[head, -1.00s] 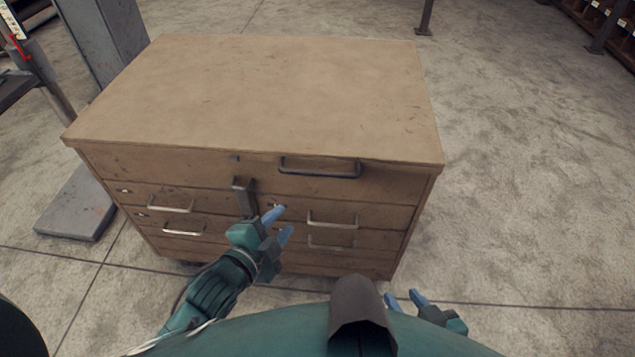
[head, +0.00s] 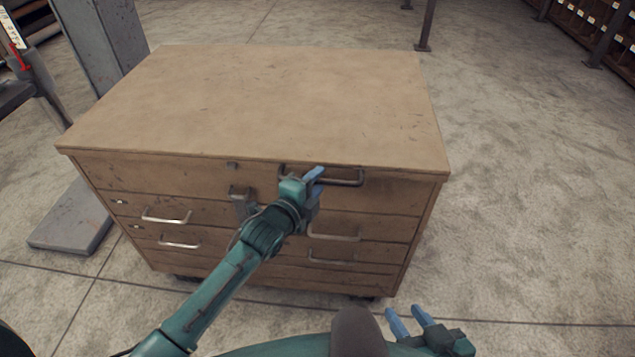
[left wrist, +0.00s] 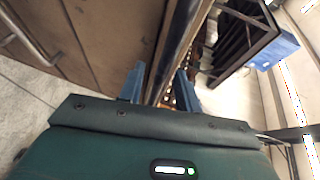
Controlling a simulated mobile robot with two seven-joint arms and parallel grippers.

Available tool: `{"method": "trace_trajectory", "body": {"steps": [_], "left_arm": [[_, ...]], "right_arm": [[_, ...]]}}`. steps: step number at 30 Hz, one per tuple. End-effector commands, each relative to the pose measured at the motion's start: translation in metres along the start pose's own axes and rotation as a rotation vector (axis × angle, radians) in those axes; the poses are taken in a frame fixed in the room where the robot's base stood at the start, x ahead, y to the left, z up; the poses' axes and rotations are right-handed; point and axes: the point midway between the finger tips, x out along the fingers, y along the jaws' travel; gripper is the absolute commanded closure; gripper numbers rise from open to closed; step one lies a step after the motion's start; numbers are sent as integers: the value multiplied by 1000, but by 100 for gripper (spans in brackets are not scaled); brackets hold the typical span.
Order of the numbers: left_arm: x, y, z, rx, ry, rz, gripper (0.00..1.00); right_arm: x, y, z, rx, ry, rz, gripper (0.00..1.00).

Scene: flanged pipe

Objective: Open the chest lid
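The chest (head: 250,110) is a brown, worn metal cabinet with a flat, closed lid. A dark bar handle (head: 352,183) sits on the front just below the lid edge. My left gripper (head: 318,183) is at this handle, covering part of its left half. In the left wrist view the left fingers (left wrist: 160,86) are apart, with the chest's front edge running up between them. I cannot tell whether they touch the handle. My right gripper (head: 412,320) is open and empty, low in front of the chest.
Drawer fronts with pale handles (head: 166,217) lie below the lid. A grey post with a base plate (head: 75,215) stands left of the chest. Shelving (head: 600,35) stands at the far right. The concrete floor right of the chest is clear.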

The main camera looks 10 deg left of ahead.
Motion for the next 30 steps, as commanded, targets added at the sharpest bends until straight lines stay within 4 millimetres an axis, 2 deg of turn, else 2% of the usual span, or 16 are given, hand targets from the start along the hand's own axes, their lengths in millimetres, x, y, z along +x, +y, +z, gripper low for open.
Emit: {"method": "trace_trajectory", "body": {"steps": [4,13,25,30], "left_arm": [[10,0,0,-2,1,0,66],[12,0,0,-2,1,0,66],[12,0,0,-2,1,0,99],[12,0,0,-2,1,0,100]], "right_arm": [[-3,0,3,2,0,2,64],[-5,0,-2,1,11,3,64],[-3,1,-1,-1,9,4,64],[-3,1,1,-1,4,5,64]]}}
